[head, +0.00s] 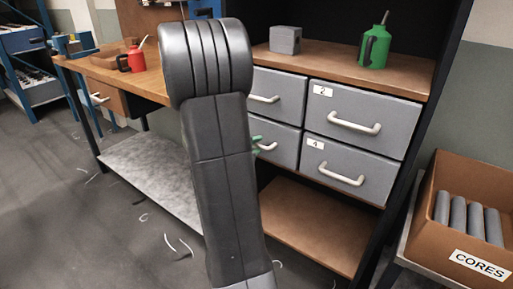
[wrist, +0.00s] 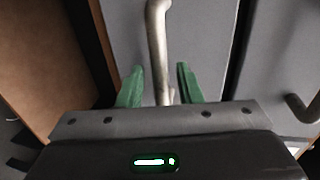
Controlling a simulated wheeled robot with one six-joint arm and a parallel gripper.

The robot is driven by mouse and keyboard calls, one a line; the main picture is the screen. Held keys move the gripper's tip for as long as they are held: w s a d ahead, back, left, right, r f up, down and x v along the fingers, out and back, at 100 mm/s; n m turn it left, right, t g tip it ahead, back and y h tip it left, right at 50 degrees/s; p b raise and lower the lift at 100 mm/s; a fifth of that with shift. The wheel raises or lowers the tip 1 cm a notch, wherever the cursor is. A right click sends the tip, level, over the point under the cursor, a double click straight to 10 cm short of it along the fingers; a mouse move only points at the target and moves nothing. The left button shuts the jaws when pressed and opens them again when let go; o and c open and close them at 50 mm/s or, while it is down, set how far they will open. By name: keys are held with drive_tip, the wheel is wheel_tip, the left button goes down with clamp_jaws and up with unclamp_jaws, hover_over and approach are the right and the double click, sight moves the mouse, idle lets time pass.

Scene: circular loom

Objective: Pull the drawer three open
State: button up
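Drawer three is the grey lower-left drawer (head: 283,149) of the cabinet; its front looks flush with its neighbours, and its number label is hidden behind my arm. Its pale bar handle (head: 267,146) shows just right of my arm. In the wrist view the handle (wrist: 157,40) runs down between the two green fingers of my gripper (wrist: 160,86). The fingers are open, one on each side of the bar, with a gap on both sides. In the head view my arm hides most of my gripper; only green finger parts (head: 257,143) show by the handle.
Drawer two (head: 365,112) and drawer four (head: 330,177) are shut at the right, with the upper-left drawer (head: 285,88) above. A wooden shelf (head: 310,225) lies below. A cardboard box (head: 440,215) of cores stands at right. A green can (head: 375,48) and grey block (head: 285,40) sit on top.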

drive_tip(key=shift+w+d, duration=0.3)
drive_tip(key=shift+d, duration=0.05)
clamp_jaws()
